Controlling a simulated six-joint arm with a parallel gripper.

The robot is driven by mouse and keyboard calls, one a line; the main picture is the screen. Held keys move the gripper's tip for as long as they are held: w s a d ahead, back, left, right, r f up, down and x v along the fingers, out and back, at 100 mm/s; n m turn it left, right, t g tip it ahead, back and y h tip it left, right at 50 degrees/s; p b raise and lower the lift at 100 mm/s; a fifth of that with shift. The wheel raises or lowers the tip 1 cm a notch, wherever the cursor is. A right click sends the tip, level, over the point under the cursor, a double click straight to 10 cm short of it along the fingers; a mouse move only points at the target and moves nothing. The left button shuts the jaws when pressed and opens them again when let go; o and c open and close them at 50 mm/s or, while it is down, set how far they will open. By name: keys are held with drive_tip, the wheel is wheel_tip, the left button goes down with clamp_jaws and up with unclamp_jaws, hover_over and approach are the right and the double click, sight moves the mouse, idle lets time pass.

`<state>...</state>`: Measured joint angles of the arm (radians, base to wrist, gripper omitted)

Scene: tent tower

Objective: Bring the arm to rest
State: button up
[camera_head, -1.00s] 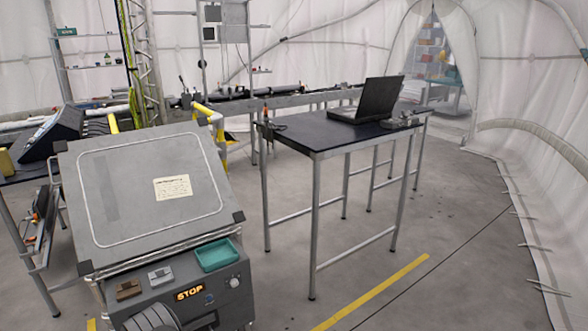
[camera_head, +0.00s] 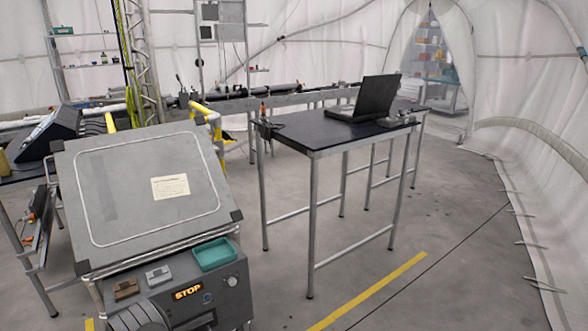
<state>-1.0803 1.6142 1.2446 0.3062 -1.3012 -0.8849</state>
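My gripper is not in view, and I cannot tell whether it is open or shut. A dark, ribbed, rounded part shows at the lower edge in front of the grey console (camera_head: 150,195), cut off by the frame. I cannot tell whether it belongs to my arm.
The console has a lit STOP label, a teal tray (camera_head: 215,266) and two small blocks on its ledge. A dark-topped table (camera_head: 310,143) with an open laptop (camera_head: 375,98) stands to the right. Yellow rails (camera_head: 212,125) stand behind the console. Floor (camera_head: 460,260) at right is clear.

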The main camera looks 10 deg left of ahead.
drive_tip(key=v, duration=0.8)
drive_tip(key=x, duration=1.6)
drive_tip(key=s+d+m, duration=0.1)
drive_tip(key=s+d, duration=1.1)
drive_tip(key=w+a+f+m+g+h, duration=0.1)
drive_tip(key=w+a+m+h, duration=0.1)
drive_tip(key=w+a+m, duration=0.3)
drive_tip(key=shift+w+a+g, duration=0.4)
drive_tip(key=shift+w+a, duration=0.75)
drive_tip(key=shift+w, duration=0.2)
